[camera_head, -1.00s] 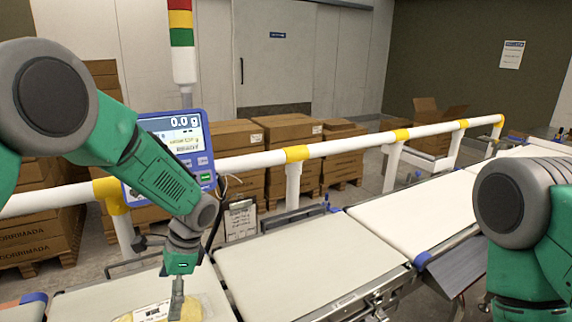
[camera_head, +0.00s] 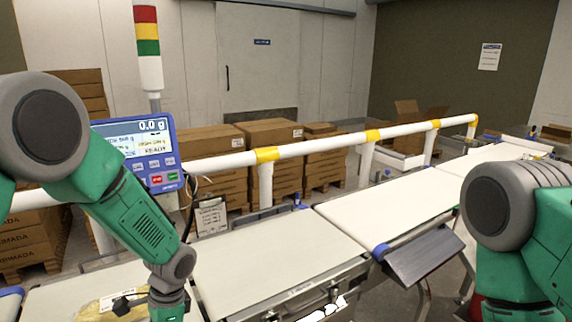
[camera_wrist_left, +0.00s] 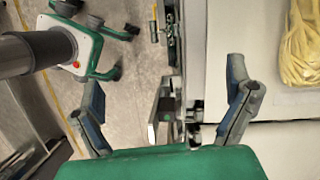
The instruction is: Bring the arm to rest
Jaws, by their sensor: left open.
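My left arm comes in from the left in the head view, with its wrist at the bottom edge and its fingers out of frame. In the left wrist view my left gripper (camera_wrist_left: 170,95) is open, its two fingers wide apart with nothing between them. A yellow pasta-like pack (camera_head: 110,303) with a pale label lies on the near-left belt (camera_head: 45,303), left of my wrist. The pack also shows at the upper right of the left wrist view (camera_wrist_left: 302,42), apart from the fingers. My right arm shows at the right; its gripper is out of view.
A blue-framed display (camera_head: 140,150) reading 0.0 g stands behind my left arm, below a signal tower (camera_head: 148,48). A white rail (camera_head: 325,145) with yellow joints runs behind the belts. The middle belt (camera_head: 255,260) is clear. Stacked cartons (camera_head: 270,135) stand beyond the rail.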

